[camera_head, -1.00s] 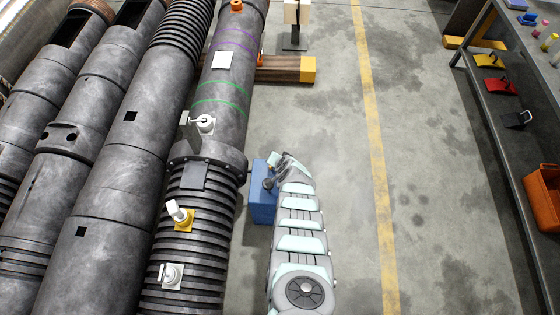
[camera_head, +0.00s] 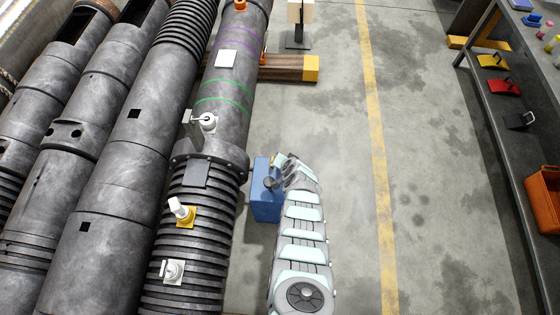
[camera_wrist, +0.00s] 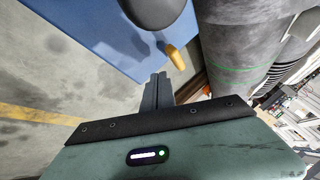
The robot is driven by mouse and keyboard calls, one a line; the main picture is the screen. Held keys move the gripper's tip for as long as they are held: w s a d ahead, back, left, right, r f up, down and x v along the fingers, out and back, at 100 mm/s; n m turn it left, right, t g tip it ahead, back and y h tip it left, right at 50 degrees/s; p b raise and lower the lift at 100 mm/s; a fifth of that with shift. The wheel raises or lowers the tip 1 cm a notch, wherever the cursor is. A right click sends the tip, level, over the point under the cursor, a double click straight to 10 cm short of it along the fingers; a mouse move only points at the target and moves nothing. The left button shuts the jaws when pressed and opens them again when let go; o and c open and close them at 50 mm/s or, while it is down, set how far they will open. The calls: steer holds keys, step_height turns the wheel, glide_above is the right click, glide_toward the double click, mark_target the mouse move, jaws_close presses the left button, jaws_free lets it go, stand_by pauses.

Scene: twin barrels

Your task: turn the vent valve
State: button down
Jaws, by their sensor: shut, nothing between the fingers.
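A blue box (camera_head: 265,203) stands on the floor beside the near pipe. A dark rounded knob (camera_head: 270,183) sits on it, and in the wrist view it shows at the top (camera_wrist: 152,10). A yellow-orange lever (camera_wrist: 175,57) is at the box's edge in the wrist view. I cannot tell for sure which part is the vent valve. My gripper (camera_wrist: 157,88) is shut and empty, its fingers pointing toward the lever. They look apart from it, though the depth is hard to judge. In the head view, my wrist hides the fingertips.
Several large grey pipes lie on the left. The near pipe carries a white fitting (camera_head: 208,122), a yellow-based fitting (camera_head: 185,215) and another white fitting (camera_head: 173,271). A shelf bench with an orange bin (camera_head: 543,200) stands right. The floor between is clear.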

steer(key=s+d+r+p, duration=0.3)
steer(key=d+r+p, duration=0.3)
steer(key=r+p, duration=0.1)
steer(key=shift+s+d+r, duration=0.4)
steer(key=shift+r, duration=0.15)
